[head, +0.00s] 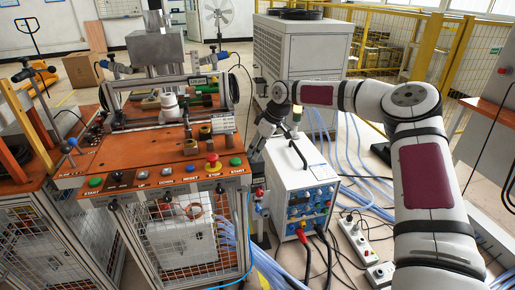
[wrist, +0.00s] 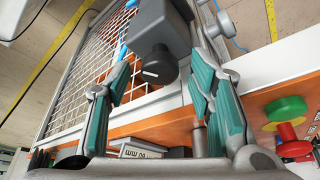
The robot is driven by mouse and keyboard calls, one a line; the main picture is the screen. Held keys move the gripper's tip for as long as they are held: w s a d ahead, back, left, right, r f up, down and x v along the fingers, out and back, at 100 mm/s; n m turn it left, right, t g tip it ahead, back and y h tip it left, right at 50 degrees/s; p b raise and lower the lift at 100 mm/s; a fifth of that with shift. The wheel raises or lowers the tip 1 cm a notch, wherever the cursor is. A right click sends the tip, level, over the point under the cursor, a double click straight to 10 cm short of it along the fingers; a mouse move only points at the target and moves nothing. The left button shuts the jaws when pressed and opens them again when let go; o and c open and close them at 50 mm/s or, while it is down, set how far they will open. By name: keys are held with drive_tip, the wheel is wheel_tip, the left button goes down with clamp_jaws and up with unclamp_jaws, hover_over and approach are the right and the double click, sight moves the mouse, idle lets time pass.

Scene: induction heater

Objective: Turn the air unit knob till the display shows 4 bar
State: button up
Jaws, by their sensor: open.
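In the wrist view, a dark round knob (wrist: 157,66) with a white mark sits on a grey block-shaped unit (wrist: 165,25). My gripper (wrist: 160,74) is open, with its teal finger pads on either side of the knob. I see a gap on both sides, so the pads do not appear to touch it. No pressure display can be read in either view. In the head view, my gripper (head: 263,135) points down between the orange bench and the white heater box; the knob cannot be made out there.
The orange bench (head: 105,158) carries a red stop button (head: 212,159) and several other buttons. The white heater box (head: 297,185) stands close to the right of my gripper. Hoses and cables lie on the floor. A wire mesh guard (wrist: 95,55) is left of the knob.

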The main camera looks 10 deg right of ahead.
drive_tip(key=c, duration=1.1)
drive_tip(key=shift+c, duration=0.2)
drive_tip(key=shift+a+r+m+t+h+p, duration=0.1)
drive_tip(key=shift+m+t+h+p, duration=0.25)
drive_tip(key=shift+m, duration=0.75)
drive_tip(key=m+h, duration=0.1)
drive_tip(key=m, duration=0.2)
drive_tip(key=shift+a+t, duration=0.1)
drive_tip(key=shift+t, duration=0.25)
drive_tip(key=m+h+b, duration=0.1)
drive_tip(key=m, duration=0.2)
drive_tip(key=shift+m+h+b, duration=0.65)
drive_tip(key=shift+m+b, duration=0.5)
drive_tip(key=shift+m, duration=0.45)
